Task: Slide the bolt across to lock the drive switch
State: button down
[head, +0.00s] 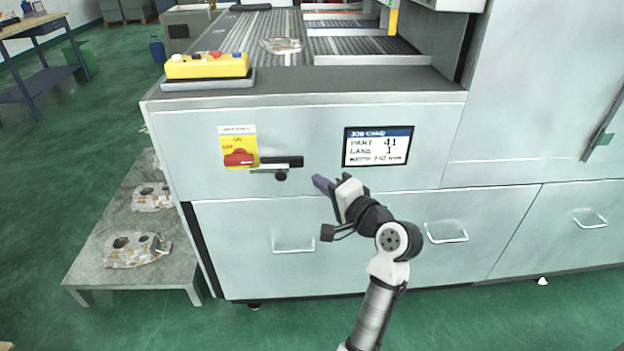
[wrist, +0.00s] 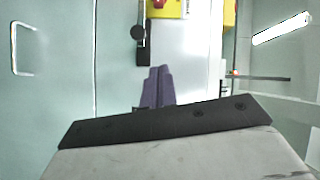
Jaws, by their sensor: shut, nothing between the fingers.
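The drive switch (head: 238,158) is a red handle on a yellow plate on the front of the pale cabinet. The bolt (head: 265,169) lies level just right of it, a light bar against a black bracket (head: 290,161), with a dark round knob (head: 281,175) hanging below. The bar's left end reaches the yellow plate's right edge. The wrist view shows the knob (wrist: 138,32), the bracket (wrist: 144,57) and part of the red switch (wrist: 160,3) at the top. My gripper (head: 318,182), with purple fingers, is shut and empty, right of and slightly below the knob, apart from it.
A job card (head: 378,147) is fixed on the cabinet right of the bolt. Drawer handles (head: 293,246) stick out below. A yellow control box (head: 207,66) sits on the top. A low platform (head: 136,270) with castings stands at left. The cabinet face around the bolt is clear.

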jog(key=shift+m+g, duration=0.3)
jog(key=shift+m, duration=0.2)
jog(key=d, duration=0.1)
jog(key=s+d+f, duration=0.1)
jog(key=d+f, duration=0.1)
jog(key=d, duration=0.1)
jog(key=shift+s+d+f, duration=0.1)
jog(key=shift+s+f, duration=0.15)
jog(key=shift+s, duration=0.05)
jog(key=p, duration=0.2)
send_near(284, 170)
jog(key=w+d, duration=0.1)
jog(key=w, duration=0.2)
jog(key=shift+w+a+f+p, duration=0.1)
jog(key=shift+a+f+p, duration=0.1)
jog(key=shift+a, duration=0.6)
jog(key=shift+w+a+f+p, duration=0.1)
jog(key=shift+a+p, duration=0.05)
jog(key=shift+a, duration=0.7)
